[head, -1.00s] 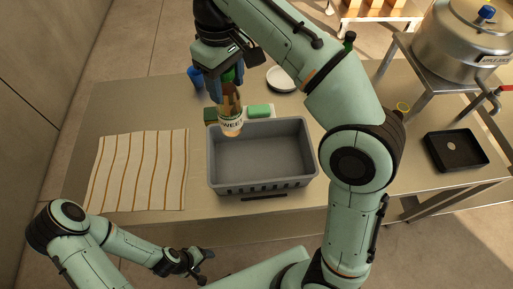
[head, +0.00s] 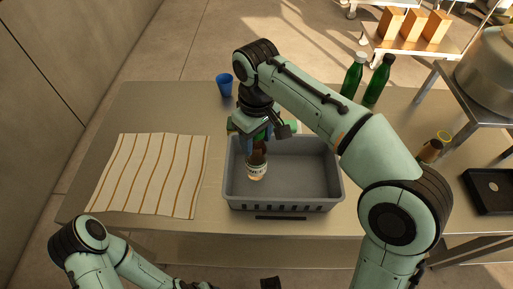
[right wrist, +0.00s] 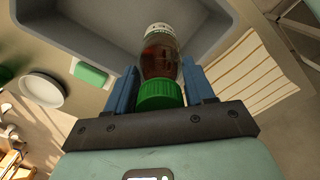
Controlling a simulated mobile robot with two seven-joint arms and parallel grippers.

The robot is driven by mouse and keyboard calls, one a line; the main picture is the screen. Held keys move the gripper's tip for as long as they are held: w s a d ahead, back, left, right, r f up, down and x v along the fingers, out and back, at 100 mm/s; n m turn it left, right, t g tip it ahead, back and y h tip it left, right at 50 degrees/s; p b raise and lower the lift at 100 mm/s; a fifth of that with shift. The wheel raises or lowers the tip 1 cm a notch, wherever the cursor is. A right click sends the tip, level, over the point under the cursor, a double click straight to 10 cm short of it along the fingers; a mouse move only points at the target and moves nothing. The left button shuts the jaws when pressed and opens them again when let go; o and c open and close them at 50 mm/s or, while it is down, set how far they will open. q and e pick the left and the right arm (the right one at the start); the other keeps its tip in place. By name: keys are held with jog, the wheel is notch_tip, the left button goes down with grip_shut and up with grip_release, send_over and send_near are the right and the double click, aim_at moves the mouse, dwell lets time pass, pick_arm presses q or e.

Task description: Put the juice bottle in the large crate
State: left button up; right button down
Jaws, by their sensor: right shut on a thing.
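The juice bottle (head: 257,168) is brown with a pale label and is roughly upright. My right gripper (head: 257,143) is shut around its upper part. In the right wrist view its green cap (right wrist: 160,95) sits between the two blue fingers (right wrist: 160,82). The large grey crate (head: 334,186) stands on the table, and the bottle hangs in the left part of its opening. I cannot tell whether the bottle's base touches the crate floor. My left arm is at the lower left; its gripper (head: 195,285) is cut off at the bottom edge.
A striped cloth (head: 150,175) lies left of the crate. A blue cup (head: 225,85) and a green block (head: 290,126) are behind it. Green bottles (head: 378,80) stand at the back right. A black tray (head: 490,188) is at the far right. The rest of the crate is empty.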

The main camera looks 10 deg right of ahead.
pick_arm(q)
jog(key=shift+s+f+b, duration=0.25)
jog(key=shift+f+b, duration=0.15)
jog(key=shift+f, duration=0.1)
pick_arm(e)
jog(key=shift+f, duration=1.85)
jog(key=shift+c, duration=2)
grip_release()
jog(key=shift+f, duration=0.1)
notch_tip(320, 180, up, 12)
jog(key=p, duration=0.3)
jog(key=shift+p, duration=0.35)
pick_arm(q)
jog(key=r, duration=0.1)
jog(key=w+r, duration=0.1)
jog(key=r, duration=0.1)
jog(key=w+r, duration=0.1)
jog(key=shift+w+r, duration=0.15)
